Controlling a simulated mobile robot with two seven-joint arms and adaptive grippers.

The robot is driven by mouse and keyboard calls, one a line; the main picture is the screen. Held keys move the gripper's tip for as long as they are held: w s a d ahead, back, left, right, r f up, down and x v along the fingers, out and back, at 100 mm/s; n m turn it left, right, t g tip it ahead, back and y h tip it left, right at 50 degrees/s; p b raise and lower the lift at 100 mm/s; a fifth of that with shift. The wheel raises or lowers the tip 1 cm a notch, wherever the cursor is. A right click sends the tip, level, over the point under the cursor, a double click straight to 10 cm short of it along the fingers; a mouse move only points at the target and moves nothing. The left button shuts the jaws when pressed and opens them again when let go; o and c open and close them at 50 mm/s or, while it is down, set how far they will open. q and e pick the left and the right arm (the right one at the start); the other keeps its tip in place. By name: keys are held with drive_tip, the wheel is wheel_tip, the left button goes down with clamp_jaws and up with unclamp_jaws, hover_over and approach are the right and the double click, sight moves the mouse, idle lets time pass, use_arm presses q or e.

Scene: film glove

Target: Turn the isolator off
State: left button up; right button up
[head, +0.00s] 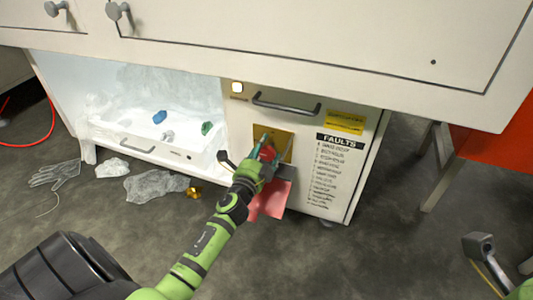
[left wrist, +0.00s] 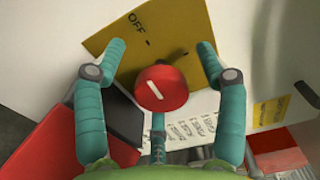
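The isolator is a round red knob (left wrist: 162,88) with a white bar mark, on a yellow plate (left wrist: 120,50) that reads OFF near its top. In the left wrist view the white bar is tilted. In the head view the plate (head: 287,143) is on the front of the white cabinet, and the knob is mostly hidden by my gripper. My left gripper (head: 268,145) is at the plate. Its teal fingers (left wrist: 160,55) are spread on both sides of the knob, with gaps to it, and a third finger is below.
The cabinet has a dark handle (head: 286,106) above the plate and a FAULTS list (head: 333,170) to its right. A red sheet (head: 270,201) is below the gripper. A lit white bay (head: 150,105) is at left. Crumpled film (head: 155,185) and a glove (head: 55,172) lie on the floor.

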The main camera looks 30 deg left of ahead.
use_arm(q)
drive_tip(key=shift+d+f, duration=0.15)
drive_tip(key=shift+d, duration=0.05)
drive_tip(key=shift+s+d, duration=0.1)
drive_tip(key=shift+s, duration=0.25)
drive_tip(key=v, duration=1.1)
drive_tip(key=shift+s, duration=0.15)
